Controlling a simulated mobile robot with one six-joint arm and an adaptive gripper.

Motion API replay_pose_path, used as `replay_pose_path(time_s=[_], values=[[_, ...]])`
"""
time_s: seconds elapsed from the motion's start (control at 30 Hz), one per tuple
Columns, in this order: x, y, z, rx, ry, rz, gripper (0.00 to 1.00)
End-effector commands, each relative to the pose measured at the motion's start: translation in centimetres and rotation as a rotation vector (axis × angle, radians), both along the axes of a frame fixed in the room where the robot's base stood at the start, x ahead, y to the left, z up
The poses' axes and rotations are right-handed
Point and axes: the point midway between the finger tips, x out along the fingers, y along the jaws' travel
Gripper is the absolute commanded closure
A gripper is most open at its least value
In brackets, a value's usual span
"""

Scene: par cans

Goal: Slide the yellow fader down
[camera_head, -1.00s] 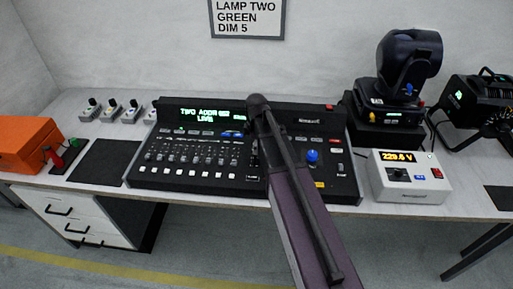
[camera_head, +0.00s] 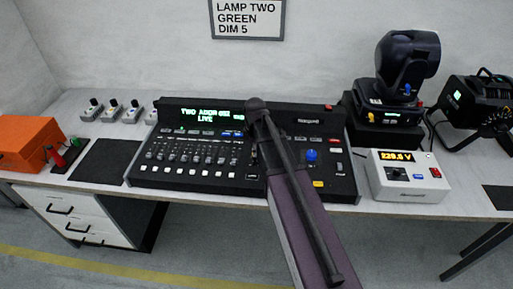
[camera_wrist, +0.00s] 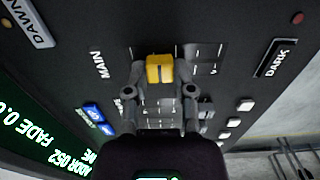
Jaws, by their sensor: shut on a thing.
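The yellow fader (camera_wrist: 160,69) is a small yellow cap on the black lighting console (camera_head: 190,182). My gripper (camera_wrist: 161,74) is shut on it, with one grey finger on each side. The cap sits between the MAIN label (camera_wrist: 100,66) and the DARK label (camera_wrist: 276,58) in the wrist view. In the head view my own arm covers the fader and most of the gripper. The console's green display (camera_head: 205,117) reads TWO ADDR and LIVE.
Rows of other faders and white buttons (camera_head: 205,172) lie left of my arm. A blue knob (camera_head: 311,155) is to its right. A white meter box (camera_head: 410,178) and a moving-head lamp (camera_head: 405,65) stand right of the console.

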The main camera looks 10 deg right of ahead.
Motion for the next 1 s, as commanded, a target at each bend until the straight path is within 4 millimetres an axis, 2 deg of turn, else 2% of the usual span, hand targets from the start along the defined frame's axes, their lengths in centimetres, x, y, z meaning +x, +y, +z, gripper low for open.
replay_pose_path(time_s=[0.4, 0.77, 0.8, 0.9, 1.0], values=[[-4.6, 1.7, 0.0, 0.000, 0.001, 0.000, 1.00], [-5.0, 1.8, 0.0, 0.001, 0.003, 0.000, 1.00], [-5.0, 1.8, 0.0, 0.001, 0.004, 0.000, 0.62], [-5.0, 1.8, 0.0, 0.001, 0.004, 0.000, 0.32], [-4.9, 1.8, 0.0, 0.001, 0.003, -0.001, 0.31]])
